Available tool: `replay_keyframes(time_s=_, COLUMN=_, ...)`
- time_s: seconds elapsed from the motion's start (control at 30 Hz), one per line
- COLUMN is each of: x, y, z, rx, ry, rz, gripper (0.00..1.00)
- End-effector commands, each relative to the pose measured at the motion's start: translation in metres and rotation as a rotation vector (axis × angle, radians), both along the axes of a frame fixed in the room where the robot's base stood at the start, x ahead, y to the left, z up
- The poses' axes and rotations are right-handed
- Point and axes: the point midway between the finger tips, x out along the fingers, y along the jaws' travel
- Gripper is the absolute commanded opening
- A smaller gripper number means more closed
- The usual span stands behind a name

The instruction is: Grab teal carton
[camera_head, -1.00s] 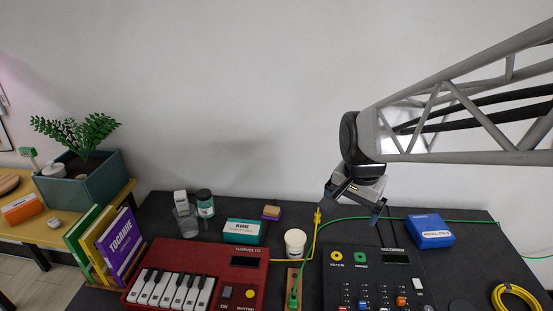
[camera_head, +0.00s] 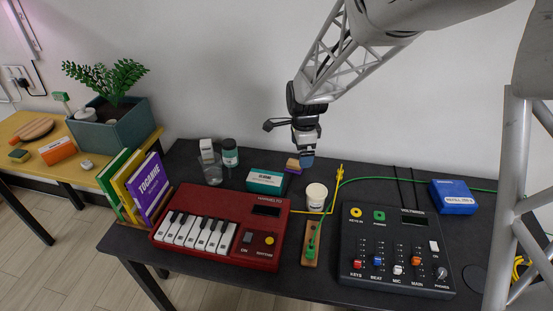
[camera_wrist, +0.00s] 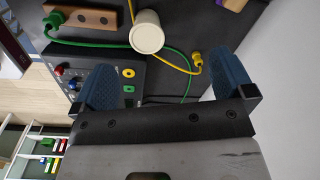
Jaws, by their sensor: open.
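The teal carton (camera_head: 266,182), with a white label band, lies on the dark table behind the red keyboard in the head view. My gripper (camera_head: 306,157) hangs above the back of the table, to the right of the carton and higher than it. In the wrist view my gripper (camera_wrist: 165,85) shows two blue fingers spread wide with nothing between them. A white cup and a yellow cable lie beyond the fingers there. The teal carton is not seen in the wrist view.
The white cup (camera_head: 316,196) stands right of the carton. A sponge-topped block (camera_head: 293,165) sits behind it, and a dark jar (camera_head: 230,153) and glass (camera_head: 210,168) stand left. The red keyboard (camera_head: 222,226) lies in front. A black mixer (camera_head: 394,250) and blue box (camera_head: 453,197) are right.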

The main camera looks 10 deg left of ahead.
Motion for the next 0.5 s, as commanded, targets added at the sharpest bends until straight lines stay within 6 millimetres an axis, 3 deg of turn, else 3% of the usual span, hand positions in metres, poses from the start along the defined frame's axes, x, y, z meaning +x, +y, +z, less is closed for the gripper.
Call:
replay_keyframes(time_s=0.3, x=0.033, y=0.07, z=-0.07, rx=-0.001, ry=0.035, rz=-0.208, gripper=1.0)
replay_keyframes(time_s=0.5, x=0.044, y=0.107, z=-0.111, rx=-0.006, ry=0.051, rz=-0.324, gripper=1.0)
